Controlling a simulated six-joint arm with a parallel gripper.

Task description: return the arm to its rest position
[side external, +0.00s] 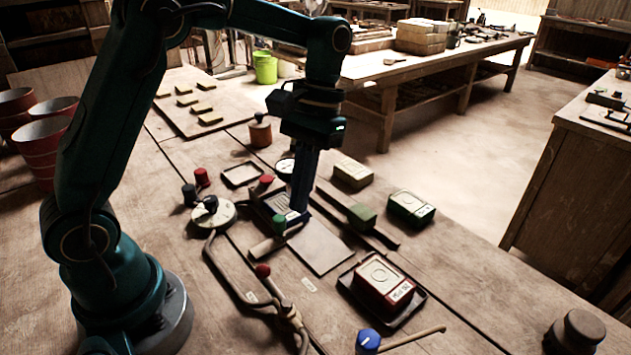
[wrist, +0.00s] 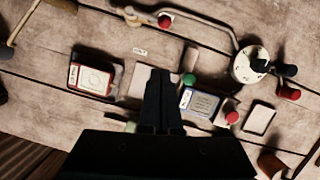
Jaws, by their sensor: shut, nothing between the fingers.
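My gripper (side external: 299,208) is dark, points straight down and is shut with nothing between its fingers. In the side view its tips are by the right side of a blue-edged block (side external: 272,203) and the far end of a flat grey plate (side external: 320,248). In the wrist view the shut fingers (wrist: 165,78) show between the grey plate (wrist: 142,80) and the blue-edged block (wrist: 201,103). I cannot tell how high the tips are above the table. My arm reaches over the table from the left, bent at the elbow.
A red block (side external: 384,282) sits in a dark tray. Green (side external: 411,207) and cream (side external: 352,173) blocks lie to the right. A round dial (side external: 213,212), a bent bar with a red knob (side external: 263,271) and a green knob (side external: 279,224) are close by. Red pots (side external: 40,150) stand left.

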